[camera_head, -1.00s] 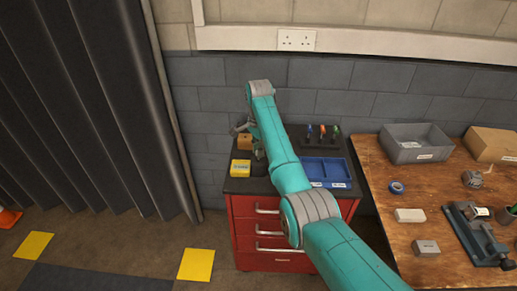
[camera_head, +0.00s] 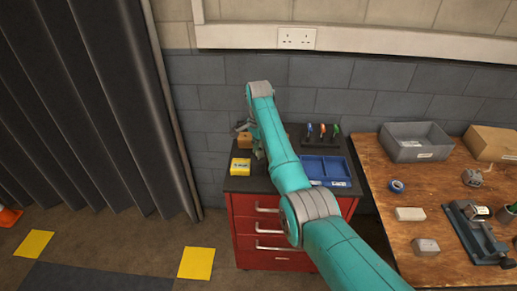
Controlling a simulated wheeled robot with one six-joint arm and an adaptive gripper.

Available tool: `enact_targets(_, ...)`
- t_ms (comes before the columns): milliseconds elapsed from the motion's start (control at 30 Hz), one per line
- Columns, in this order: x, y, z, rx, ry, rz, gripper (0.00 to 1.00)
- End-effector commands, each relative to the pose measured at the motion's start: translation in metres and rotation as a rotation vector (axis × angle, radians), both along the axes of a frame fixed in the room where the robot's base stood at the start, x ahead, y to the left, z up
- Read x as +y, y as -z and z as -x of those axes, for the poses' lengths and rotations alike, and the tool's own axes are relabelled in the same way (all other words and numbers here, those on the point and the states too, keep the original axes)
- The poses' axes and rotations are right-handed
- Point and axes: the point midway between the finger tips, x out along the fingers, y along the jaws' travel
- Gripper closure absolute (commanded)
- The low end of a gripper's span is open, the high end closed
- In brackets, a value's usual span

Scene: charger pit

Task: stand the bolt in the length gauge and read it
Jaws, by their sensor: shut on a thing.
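My gripper (camera_head: 258,151) is low over the left part of the black top of a red drawer cabinet, partly hidden behind my arm. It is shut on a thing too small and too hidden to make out. I cannot pick out the bolt. A wooden-coloured block (camera_head: 244,141) with a grey part at its left stands just left of my gripper. I cannot tell whether this is the length gauge. A yellow box (camera_head: 240,167) with a white label lies in front of it.
On the red cabinet (camera_head: 271,244) are a blue divided tray (camera_head: 340,183) and a rack (camera_head: 323,143) of coloured-handled tools. The wooden bench (camera_head: 385,218) at right holds a grey bin (camera_head: 414,153), a cardboard box (camera_head: 490,146), blue tape (camera_head: 397,186) and a vice (camera_head: 478,235).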

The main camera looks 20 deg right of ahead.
Motion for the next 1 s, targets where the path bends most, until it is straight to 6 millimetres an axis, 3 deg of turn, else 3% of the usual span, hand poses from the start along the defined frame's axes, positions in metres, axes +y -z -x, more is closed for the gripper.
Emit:
enact_targets(967, 0.0, 0.018, 0.0, 0.001, 0.0, 0.0, 1.0)
enact_targets(1000, 0.0, 0.018, 0.0, 0.0, 0.0, 0.0, 0.69)
